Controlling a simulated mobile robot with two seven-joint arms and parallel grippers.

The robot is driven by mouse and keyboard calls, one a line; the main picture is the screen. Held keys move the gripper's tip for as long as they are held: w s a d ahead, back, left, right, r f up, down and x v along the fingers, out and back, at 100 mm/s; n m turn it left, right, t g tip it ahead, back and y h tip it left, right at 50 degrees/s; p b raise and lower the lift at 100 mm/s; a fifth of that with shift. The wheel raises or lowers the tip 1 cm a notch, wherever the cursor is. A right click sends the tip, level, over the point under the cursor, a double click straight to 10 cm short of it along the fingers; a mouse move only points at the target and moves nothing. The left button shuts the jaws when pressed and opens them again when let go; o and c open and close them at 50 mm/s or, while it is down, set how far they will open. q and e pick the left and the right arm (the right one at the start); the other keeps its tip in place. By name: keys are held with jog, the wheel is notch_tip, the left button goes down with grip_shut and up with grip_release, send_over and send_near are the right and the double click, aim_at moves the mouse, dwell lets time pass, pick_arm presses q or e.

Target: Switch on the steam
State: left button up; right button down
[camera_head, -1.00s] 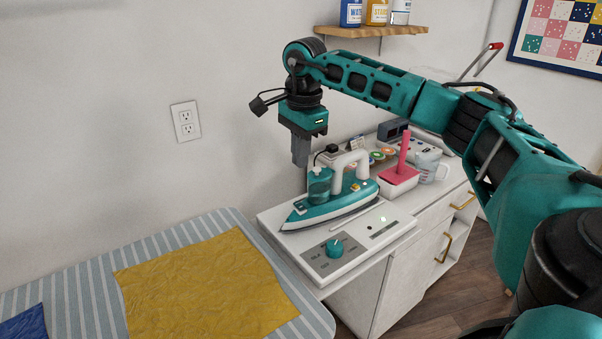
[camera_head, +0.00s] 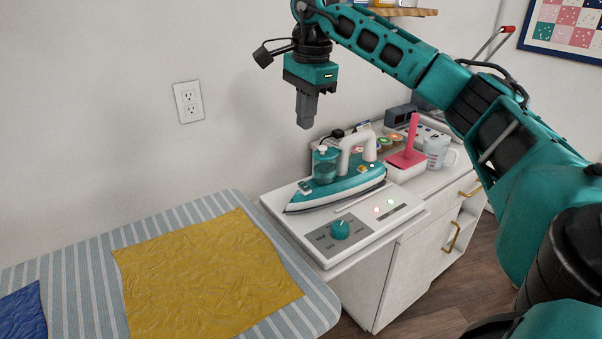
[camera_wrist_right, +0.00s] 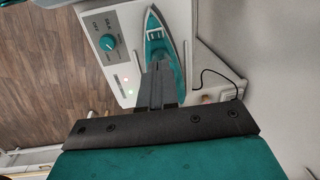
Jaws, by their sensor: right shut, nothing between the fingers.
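The teal and white iron (camera_head: 345,184) rests on a white station (camera_head: 300,228). The station's front panel has a teal dial (camera_head: 340,229) with small labels around it. Beside the dial, a pinkish lamp (camera_head: 376,210) and a green lamp (camera_head: 391,203) glow; both also show in the wrist view. A small orange part (camera_head: 367,166) sits on the iron near its white handle. I cannot tell which control is for steam. My right gripper (camera_head: 305,122) is shut and empty, pointing down, above and behind the iron, touching nothing. It also shows in the wrist view (camera_wrist_right: 157,82). My left gripper is out of view.
A small black item (camera_head: 337,133) is behind the handle. The striped ironing board (camera_head: 85,248) with yellow cloth (camera_head: 205,275) lies left. A shelf (camera_head: 405,11) hangs above.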

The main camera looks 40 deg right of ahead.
aim_at(300, 183)
pick_arm(q)
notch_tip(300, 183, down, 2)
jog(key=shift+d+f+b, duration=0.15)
jog(key=shift+b, duration=0.45)
pick_arm(e)
jog(key=shift+s+a, duration=0.1)
jog(key=f, duration=0.4)
jog(key=w+f+b, duration=0.1)
jog(key=f, duration=0.8)
jog(key=shift+w+b, duration=0.35)
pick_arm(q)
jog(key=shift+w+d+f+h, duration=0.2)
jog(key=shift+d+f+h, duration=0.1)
pick_arm(e)
jog(key=shift+w+f, duration=0.1)
jog(key=shift+f, duration=0.3)
